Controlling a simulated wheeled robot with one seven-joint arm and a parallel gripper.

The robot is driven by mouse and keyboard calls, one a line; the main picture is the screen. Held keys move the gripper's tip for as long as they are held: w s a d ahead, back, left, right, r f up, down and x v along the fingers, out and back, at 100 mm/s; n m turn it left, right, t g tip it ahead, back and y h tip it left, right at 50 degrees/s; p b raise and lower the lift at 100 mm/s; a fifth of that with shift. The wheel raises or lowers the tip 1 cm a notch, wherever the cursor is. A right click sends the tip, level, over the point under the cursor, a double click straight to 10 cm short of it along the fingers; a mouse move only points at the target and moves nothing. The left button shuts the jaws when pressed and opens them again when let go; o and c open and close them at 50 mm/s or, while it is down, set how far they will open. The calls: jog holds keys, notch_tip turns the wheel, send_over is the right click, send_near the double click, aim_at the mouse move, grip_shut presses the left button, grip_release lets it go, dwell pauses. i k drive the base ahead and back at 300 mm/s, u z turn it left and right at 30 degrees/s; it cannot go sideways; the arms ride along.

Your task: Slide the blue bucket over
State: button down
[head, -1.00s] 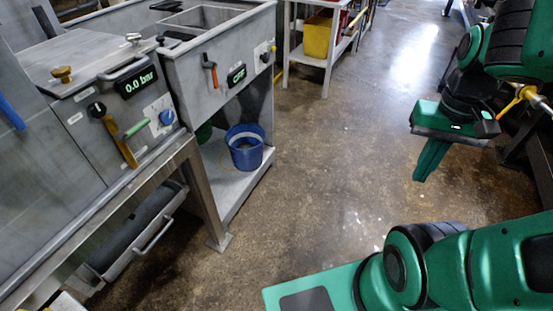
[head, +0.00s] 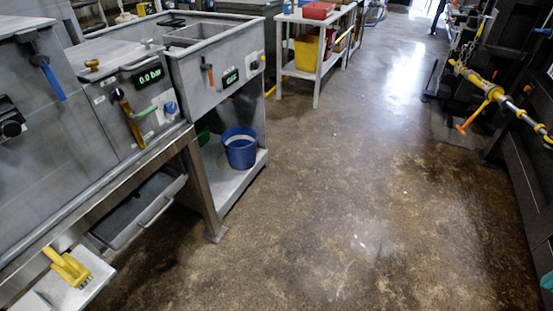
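The blue bucket (head: 240,148) stands upright on the low grey shelf (head: 236,184) under the sink unit, left of the middle in the head view. It is near the shelf's right side, and its open top faces up. My gripper is out of the picture, and nothing is touching the bucket on its visible side. A small green piece at the right edge (head: 547,280) may be part of my arm; I cannot tell.
A steel leg (head: 203,190) stands left of the shelf. A drawer (head: 140,210) and a yellow brush (head: 66,266) are at lower left. A white table (head: 318,62) with a yellow bin (head: 306,52) is at the back. Dark machinery with a yellow bar (head: 495,92) lines the right. The floor between is clear.

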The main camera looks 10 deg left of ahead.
aim_at(240, 143)
jog(key=u, duration=0.2)
jog(key=i, duration=1.95)
jog(key=u, duration=0.85)
jog(key=i, duration=1.05)
jog(key=u, duration=0.35)
